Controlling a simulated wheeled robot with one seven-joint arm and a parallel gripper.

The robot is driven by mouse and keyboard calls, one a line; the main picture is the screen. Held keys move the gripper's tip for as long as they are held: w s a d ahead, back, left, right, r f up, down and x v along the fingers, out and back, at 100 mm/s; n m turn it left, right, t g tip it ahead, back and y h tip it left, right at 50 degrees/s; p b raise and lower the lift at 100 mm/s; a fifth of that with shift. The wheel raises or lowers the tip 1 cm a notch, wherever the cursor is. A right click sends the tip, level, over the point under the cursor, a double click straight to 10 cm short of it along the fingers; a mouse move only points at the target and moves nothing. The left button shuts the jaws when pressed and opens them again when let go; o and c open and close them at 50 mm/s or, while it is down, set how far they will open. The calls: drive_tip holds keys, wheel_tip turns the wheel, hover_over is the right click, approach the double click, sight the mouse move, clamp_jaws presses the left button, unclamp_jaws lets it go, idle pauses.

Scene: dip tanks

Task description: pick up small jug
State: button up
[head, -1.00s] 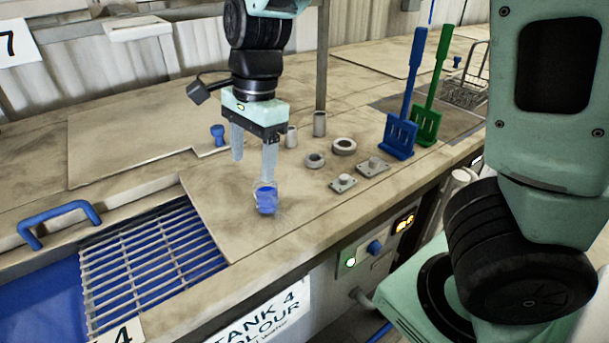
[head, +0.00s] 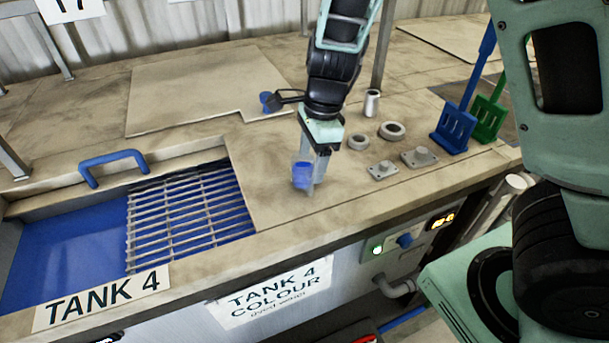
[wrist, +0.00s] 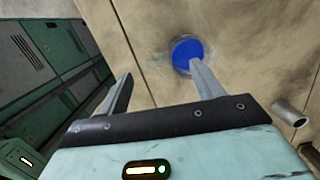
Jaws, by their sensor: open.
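The small jug (head: 301,176) stands on the worn counter, right of the grated tank, with blue showing in it. In the wrist view the jug (wrist: 187,54) is a round blue patch with a clear, faint rim. My gripper (head: 314,183) is open and points down at the jug; in the head view its fingers overlap the jug. In the wrist view my gripper (wrist: 162,75) has the jug by the tip of its right finger, not centred between the fingers. I cannot tell whether that finger touches it. Nothing is held.
A grated tank (head: 190,213) of blue liquid with a blue handle (head: 113,167) lies left. Grey rings (head: 392,131), small knobbed plates (head: 382,170) and a grey cylinder (head: 372,103) stand right, before the blue paddle (head: 456,125) and green paddle (head: 489,118). A blue knob (head: 267,102) stands behind.

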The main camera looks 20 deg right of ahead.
sight(309, 175)
drive_tip(key=shift+a+f, duration=0.2)
drive_tip(key=shift+f, duration=1.25)
drive_tip(key=shift+a+f, duration=0.15)
drive_tip(key=shift+f, duration=1.3)
drive_tip(key=c, duration=1.3)
